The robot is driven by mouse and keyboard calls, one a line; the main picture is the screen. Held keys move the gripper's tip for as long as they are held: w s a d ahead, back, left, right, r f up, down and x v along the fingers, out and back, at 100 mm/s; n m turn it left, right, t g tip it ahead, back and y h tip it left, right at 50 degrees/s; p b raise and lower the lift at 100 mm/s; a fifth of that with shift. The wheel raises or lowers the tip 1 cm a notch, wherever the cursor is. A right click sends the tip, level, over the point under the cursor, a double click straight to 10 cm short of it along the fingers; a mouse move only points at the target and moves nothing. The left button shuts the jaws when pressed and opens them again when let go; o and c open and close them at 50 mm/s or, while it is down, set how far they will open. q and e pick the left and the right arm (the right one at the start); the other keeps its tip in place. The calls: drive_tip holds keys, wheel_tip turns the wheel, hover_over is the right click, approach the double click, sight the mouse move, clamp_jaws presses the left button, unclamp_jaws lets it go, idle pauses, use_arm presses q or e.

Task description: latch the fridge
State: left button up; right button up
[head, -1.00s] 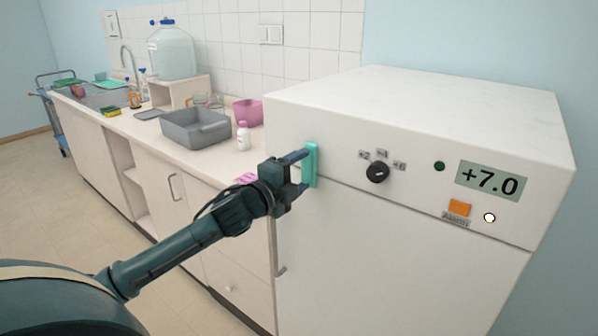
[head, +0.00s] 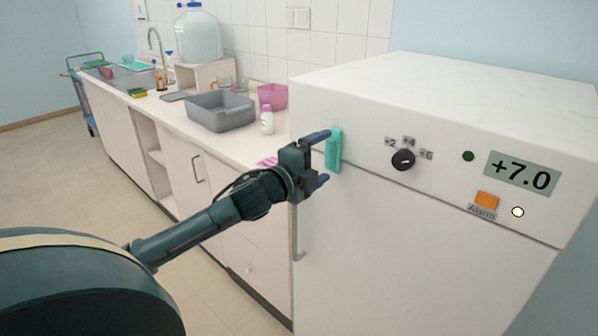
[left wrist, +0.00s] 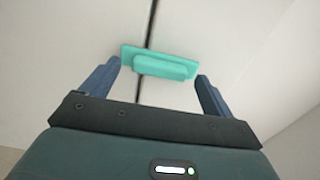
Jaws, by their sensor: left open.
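The white fridge (head: 400,240) stands at the right with its door closed or nearly so. Its teal latch (head: 334,150) sits upright across the seam between the top panel and the door, near the left edge. My left gripper (head: 324,158) is open just in front of the latch. In the left wrist view the latch (left wrist: 160,63) lies ahead of and between the two spread fingers (left wrist: 156,80), and they appear apart from it. The dark door seam runs behind the latch. My right gripper is in neither view.
The fridge panel bears a black knob (head: 403,160), a display (head: 522,173) reading +7.0 and an orange alarm button (head: 487,200). A door handle (head: 297,235) hangs below my gripper. The counter at left holds a grey basin (head: 220,112), a white bottle (head: 267,120) and a pink tub (head: 273,96).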

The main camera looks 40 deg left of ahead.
use_arm(q)
drive_tip(key=s+b, duration=0.1)
drive_tip(key=s, duration=1.1)
drive_tip(key=shift+a, duration=0.45)
drive_tip(key=shift+s, duration=0.1)
drive_tip(key=s+d+f+n+g, duration=0.2)
drive_tip(key=f+n, duration=0.2)
drive_tip(key=f, duration=0.5)
drive_tip(key=s+d+f+n+g, duration=0.2)
drive_tip(key=s+f+n, duration=0.15)
drive_tip(key=f, duration=0.65)
drive_tip(key=s+d+f+n+g, duration=0.1)
drive_tip(key=s+d+f+n, duration=0.1)
drive_tip(key=d+f, duration=0.2)
drive_tip(key=s+d+f+n+g+h+p, duration=0.1)
drive_tip(key=s+d+f+n, duration=0.2)
drive_tip(key=d, duration=0.5)
drive_tip(key=s+d+f+n+g+h, duration=0.1)
drive_tip(key=s+d+f+n, duration=0.2)
drive_tip(key=d+f, duration=0.2)
drive_tip(key=shift+d, duration=0.6)
drive_tip(key=shift+s+a, duration=0.1)
drive_tip(key=shift+a, duration=0.05)
